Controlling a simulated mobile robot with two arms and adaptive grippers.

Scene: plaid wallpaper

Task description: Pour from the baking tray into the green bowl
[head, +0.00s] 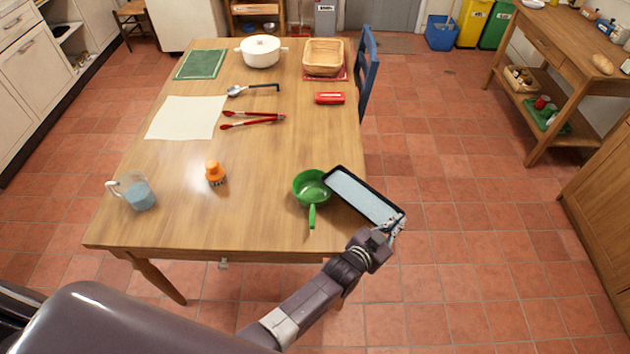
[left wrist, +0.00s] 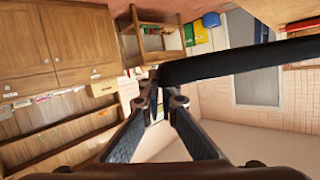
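The baking tray (head: 364,196) has a dark rim and a flat pale blue inside; I cannot tell whether that is a filling. My left gripper (head: 392,227) is shut on its near right end and holds it by the table's right edge. In the left wrist view, the fingers (left wrist: 162,92) close on the tray's dark edge (left wrist: 225,62). The green bowl (head: 311,187), with a handle toward me, stands on the table just left of the tray's far end. I see nothing in the bowl. My right gripper is not in view.
The wooden table (head: 265,215) also bears a cup with blue contents (head: 138,192), an orange brush (head: 215,173), red tongs (head: 253,119), a red item (head: 329,98), a white pot (head: 261,51) and a basket (head: 323,57). A blue chair (head: 367,65) stands at its right side.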

